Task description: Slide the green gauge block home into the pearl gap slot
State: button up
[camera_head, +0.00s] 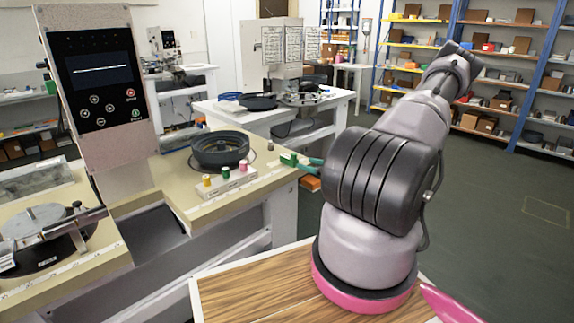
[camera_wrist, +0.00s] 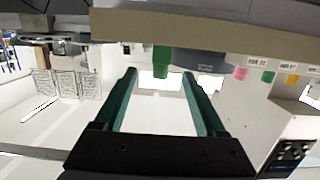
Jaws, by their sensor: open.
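The green gauge block (camera_head: 289,159) stands at the right edge of the beige bench in the head view. In the wrist view the green block (camera_wrist: 162,60) appears upside down against the bench, between the lines of my two teal fingers. My gripper (camera_head: 308,164) is beside the block, its fingertips pointing at it from the right. In the wrist view my gripper (camera_wrist: 159,74) is open, with the fingers apart and no contact visible. I cannot tell whether the block is fully between the tips.
A white labelled strip (camera_head: 228,186) with yellow, green and pink pegs stands left of the block. A black round dish (camera_head: 220,149) sits behind it. A tall control panel (camera_head: 101,88) rises at the left. An orange-brown item (camera_head: 311,183) shows below my gripper.

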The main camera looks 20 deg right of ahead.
aim_at(289, 157)
jog(key=x, duration=1)
jog(key=shift+w+a, duration=0.2)
jog(key=shift+w, duration=0.1)
grip_shut()
